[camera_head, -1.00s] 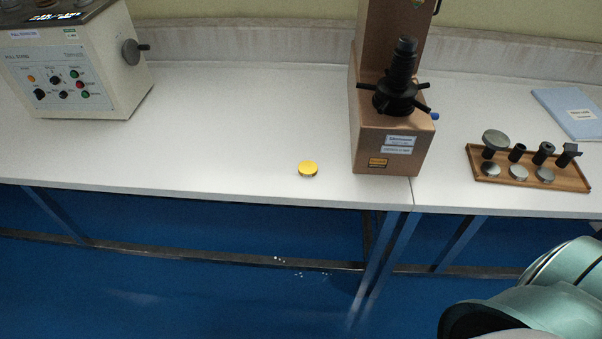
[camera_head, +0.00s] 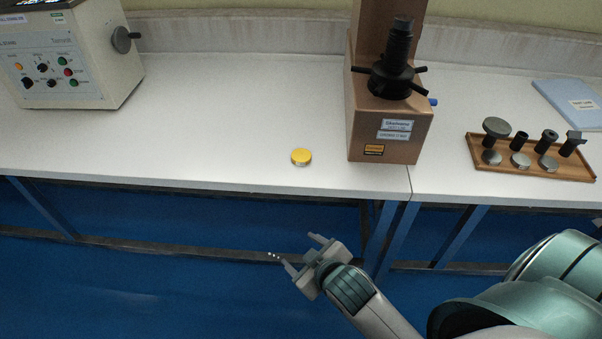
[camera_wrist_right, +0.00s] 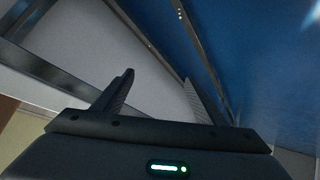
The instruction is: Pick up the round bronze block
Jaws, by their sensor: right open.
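My right gripper (camera_head: 297,253) is in front of and below the table edge, apart from the block. Its two fingers are spread with nothing between them. In the right wrist view the open fingers (camera_wrist_right: 158,95) show, and the block is not in that view. My left gripper is not in view.
The brown tester (camera_head: 386,143) stands close right of the block. A wooden tray (camera_head: 540,168) with several metal pieces and a blue booklet (camera_head: 570,105) lie farther right. A beige machine (camera_head: 70,85) stands at the far left. The table between it and the block is clear.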

